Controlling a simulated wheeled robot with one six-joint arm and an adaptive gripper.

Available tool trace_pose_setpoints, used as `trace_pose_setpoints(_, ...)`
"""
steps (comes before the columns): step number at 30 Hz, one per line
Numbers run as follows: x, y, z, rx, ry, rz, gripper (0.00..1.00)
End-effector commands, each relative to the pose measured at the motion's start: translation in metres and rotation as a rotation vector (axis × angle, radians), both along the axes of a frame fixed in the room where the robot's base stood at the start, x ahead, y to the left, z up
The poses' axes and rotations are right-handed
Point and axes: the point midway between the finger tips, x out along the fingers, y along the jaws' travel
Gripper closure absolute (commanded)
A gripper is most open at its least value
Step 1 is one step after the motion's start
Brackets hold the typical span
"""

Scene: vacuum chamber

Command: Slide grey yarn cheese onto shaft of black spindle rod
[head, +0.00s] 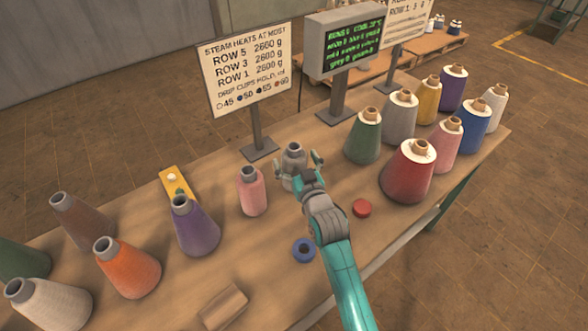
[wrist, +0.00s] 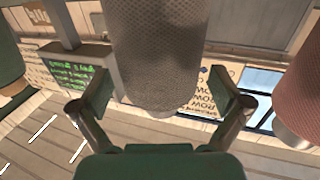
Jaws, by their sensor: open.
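A small grey yarn cheese (head: 293,158) with a grey tube top stands on the table, in front of my gripper (head: 299,168). In the wrist view my gripper (wrist: 160,98) is open, with one finger on each side of the grey yarn cheese (wrist: 158,50). Gaps show between both fingers and the yarn, so it is not clasped. My arm and gripper hide part of it in the head view. I cannot make out a black spindle rod in either view.
A pink cone (head: 252,190) stands close left of my gripper, and a green cone (head: 364,138) to the right. A red cone (head: 409,172), red disc (head: 362,208) and blue ring (head: 304,250) are near my arm. Sign posts stand behind.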

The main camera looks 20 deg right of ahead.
Motion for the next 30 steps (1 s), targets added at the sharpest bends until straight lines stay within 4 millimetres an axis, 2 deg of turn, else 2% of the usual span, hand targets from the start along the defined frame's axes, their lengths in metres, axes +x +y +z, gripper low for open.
trace_pose_setpoints(3, 0.0076, 0.0002, 0.0000, 0.000, 0.000, 0.000, 0.00)
trace_pose_setpoints(10, 0.0085, 0.0002, 0.0000, 0.000, 0.000, 0.000, 0.00)
trace_pose_setpoints(11, 0.0085, 0.0002, 0.0000, 0.000, 0.000, 0.000, 0.05)
trace_pose_setpoints(21, 0.0083, 0.0001, -0.0001, 0.000, 0.000, 0.000, 0.90)
trace_pose_setpoints(30, 0.0086, 0.0001, 0.0051, 0.000, -0.003, 0.000, 0.92)
